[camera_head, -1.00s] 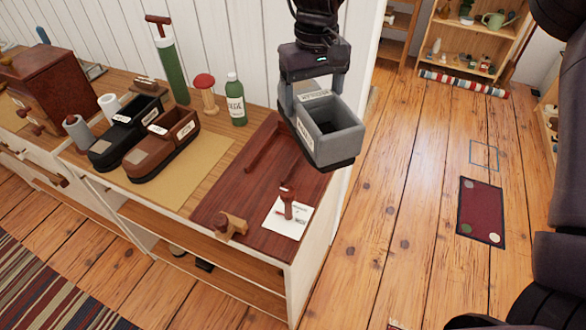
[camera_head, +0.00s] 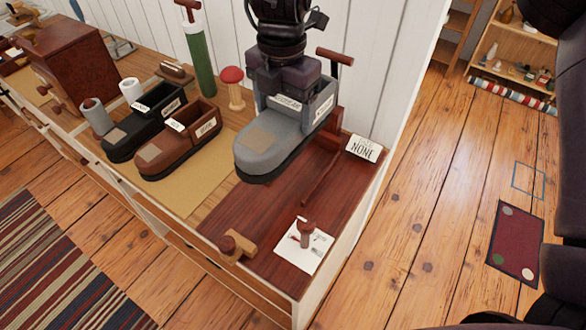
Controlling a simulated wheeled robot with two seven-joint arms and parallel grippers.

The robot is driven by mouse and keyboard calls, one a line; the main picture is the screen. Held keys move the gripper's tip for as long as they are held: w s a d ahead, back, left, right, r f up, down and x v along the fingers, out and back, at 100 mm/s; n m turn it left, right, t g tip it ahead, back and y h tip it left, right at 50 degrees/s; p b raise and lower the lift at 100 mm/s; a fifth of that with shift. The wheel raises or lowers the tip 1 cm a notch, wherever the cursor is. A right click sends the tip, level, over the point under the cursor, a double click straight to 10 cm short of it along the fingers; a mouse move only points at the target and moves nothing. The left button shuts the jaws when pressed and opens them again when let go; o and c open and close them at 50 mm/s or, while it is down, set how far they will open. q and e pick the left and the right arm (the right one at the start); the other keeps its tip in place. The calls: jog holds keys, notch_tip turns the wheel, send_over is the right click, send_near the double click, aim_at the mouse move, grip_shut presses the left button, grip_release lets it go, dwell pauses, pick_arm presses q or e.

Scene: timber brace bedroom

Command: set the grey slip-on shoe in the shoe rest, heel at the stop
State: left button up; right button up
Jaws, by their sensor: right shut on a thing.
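The grey slip-on shoe (camera_head: 268,142) is held upright in my right gripper (camera_head: 287,92), which is shut on it at the ankle opening. Its toe points to the lower left and its heel to the upper right. It is over the back left of a dark red-brown board (camera_head: 245,207), which carries a thin rail (camera_head: 322,175) to the right of the shoe. A reddish wooden upright (camera_head: 332,125) stands close by the heel. I cannot tell whether sole or heel touches anything. The shoe hides the board beneath it. My left gripper is not in view.
A brown shoe (camera_head: 180,145) and a black shoe (camera_head: 130,137) stand on a tan mat (camera_head: 205,193) to the left. A red-topped peg (camera_head: 231,90), a green cylinder (camera_head: 201,62) and a "NONE" card (camera_head: 364,149) are near.

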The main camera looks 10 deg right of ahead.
notch_tip(320, 180, down, 15)
jog(key=w+d+p, duration=0.2)
jog(key=shift+w+d+p, duration=0.3)
jog(key=shift+w+d, duration=0.05)
jog(key=shift+r, duration=0.1)
jog(key=shift+s+f, duration=0.2)
jog(key=shift+f, duration=0.35)
jog(key=o, duration=1.3)
notch_tip(320, 180, up, 13)
jog(key=shift+w+r+b, duration=0.1)
jog(key=shift+w+b, duration=0.05)
jog(key=shift+b, duration=0.75)
